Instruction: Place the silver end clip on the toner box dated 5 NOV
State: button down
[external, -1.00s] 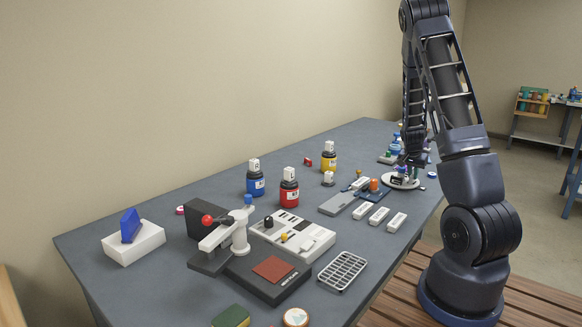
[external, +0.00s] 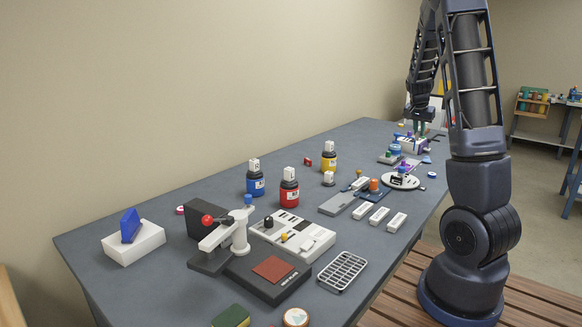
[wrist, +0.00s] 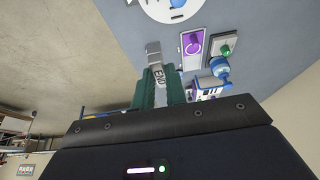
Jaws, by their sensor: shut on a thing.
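My gripper (external: 421,130) is over the far right end of the table in the external view. In the wrist view its green fingers (wrist: 165,88) are shut on a silver clip (wrist: 157,62) with the dark letters END. The clip sticks out past the fingertips, and the table lies below it. White oblong boxes lie on the table in the external view: one (external: 378,215), another (external: 396,222), and one on a grey tray (external: 360,184). Their print is too small to read, so I cannot tell which is dated 5 NOV.
A round white plate (external: 388,181) with items on it stands near the table's right edge. A purple panel (wrist: 194,43), a green-knobbed block (wrist: 226,48) and a blue bottle (wrist: 220,68) are near my gripper. Blue (external: 256,184), red (external: 289,196) and yellow (external: 328,161) bottles stand mid-table.

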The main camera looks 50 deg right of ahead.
jog(key=shift+r, duration=0.3)
jog(key=w+a+r+n+t, duration=0.1)
jog(key=w+a+n, duration=0.2)
jog(key=w+a, duration=0.6)
jog(key=w+a+r+n+t, duration=0.1)
jog(key=w+a+n, duration=0.1)
jog(key=w+a, duration=0.7)
jog(key=w+a+r+n+t+y, duration=0.1)
jog(key=w+a+r+n, duration=0.25)
jog(key=w+a, duration=1.15)
notch_tip(320, 180, up, 5)
jog(key=n+t+y, duration=0.1)
jog(key=n+y, duration=0.2)
jog(key=n, duration=0.7)
send_over(203, 206)
jog(key=s, duration=0.2)
jog(key=shift+m+t, duration=0.25)
jog(key=shift+t, duration=0.05)
notch_tip(203, 206, down, 20)
